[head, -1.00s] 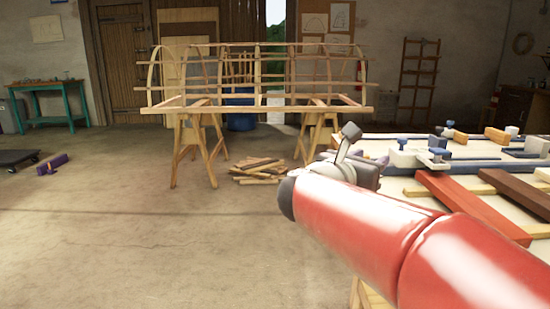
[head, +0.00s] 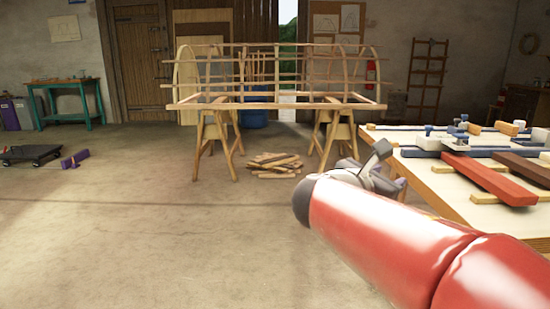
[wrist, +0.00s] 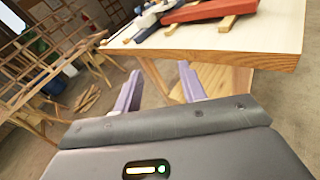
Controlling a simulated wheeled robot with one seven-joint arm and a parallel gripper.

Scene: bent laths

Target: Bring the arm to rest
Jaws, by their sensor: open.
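My red arm reaches in from the lower right of the head view, ending in a grey wrist. In the wrist view my gripper (wrist: 160,88) has its two purple fingers apart, with nothing between them. It is beside the edge of the workbench (wrist: 230,52), over the floor. In the head view the gripper's fingers are mostly hidden behind the wrist. The workbench (head: 450,183) stands at the right and carries clamps, blue bars, a red lath (head: 487,178) and a dark brown lath (head: 523,172).
A wooden lath frame (head: 275,103) rests on trestles ahead, with a pile of sticks (head: 273,165) under it. A teal table (head: 68,84), a dark dolly (head: 30,153) and a purple piece (head: 75,159) are at the left.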

